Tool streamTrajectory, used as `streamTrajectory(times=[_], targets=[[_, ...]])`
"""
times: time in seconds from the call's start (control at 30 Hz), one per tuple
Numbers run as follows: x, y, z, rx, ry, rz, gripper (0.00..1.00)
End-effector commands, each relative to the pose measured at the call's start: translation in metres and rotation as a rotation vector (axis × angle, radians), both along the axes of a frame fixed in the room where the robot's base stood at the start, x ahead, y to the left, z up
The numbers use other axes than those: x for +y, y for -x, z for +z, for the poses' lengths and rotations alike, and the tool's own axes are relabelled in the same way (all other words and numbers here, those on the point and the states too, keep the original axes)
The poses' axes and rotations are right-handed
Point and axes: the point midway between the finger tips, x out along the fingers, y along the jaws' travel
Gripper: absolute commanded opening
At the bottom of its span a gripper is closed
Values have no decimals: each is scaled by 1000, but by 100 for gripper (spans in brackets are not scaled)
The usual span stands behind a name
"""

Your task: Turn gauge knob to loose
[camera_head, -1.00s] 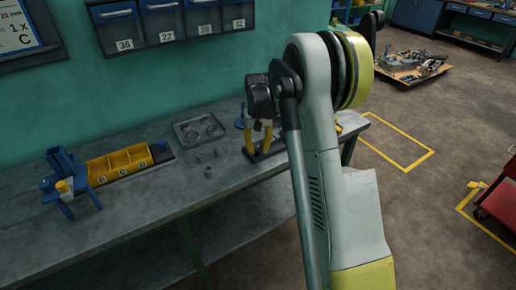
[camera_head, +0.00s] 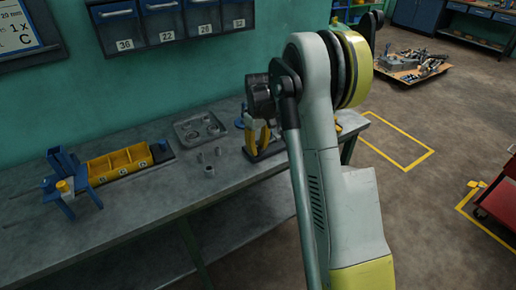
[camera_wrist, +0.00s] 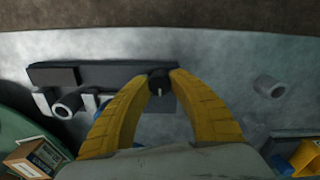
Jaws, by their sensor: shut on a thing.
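The knob (camera_wrist: 159,83) is small, round and black with a pale mark on its face. In the wrist view it sits between the yellow fingertips of my gripper (camera_wrist: 160,74), which is shut on it. A dark grey block fixture (camera_wrist: 100,76) extends behind and left of the knob. In the head view my gripper (camera_head: 257,136) points down at the dark fixture (camera_head: 268,153) near the right end of the bench. The arm and fingers hide most of that fixture there, and the knob cannot be made out.
The grey bench (camera_head: 150,200) carries a metal tray (camera_head: 200,128), small metal parts (camera_head: 209,171), a yellow bin row (camera_head: 120,162) and a blue stand (camera_head: 72,183). A cardboard box (camera_wrist: 38,157) shows at the wrist view's lower left. Bare bench lies in front.

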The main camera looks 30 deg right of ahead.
Motion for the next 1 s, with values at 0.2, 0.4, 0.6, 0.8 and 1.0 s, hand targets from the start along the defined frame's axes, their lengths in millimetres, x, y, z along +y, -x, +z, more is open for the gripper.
streamTrajectory(times=[0.2, 0.4, 0.6, 0.8, 1.0], targets=[[0, -1, 0, -1, 0, 5, 0], [0, -1, 0, -1, 1, 5, 31], [0, 0, 0, -1, 0, 4, 50], [0, 0, 2, 0, 0, 4, 50], [0, 0, 30, 0, 0, 4, 50]])
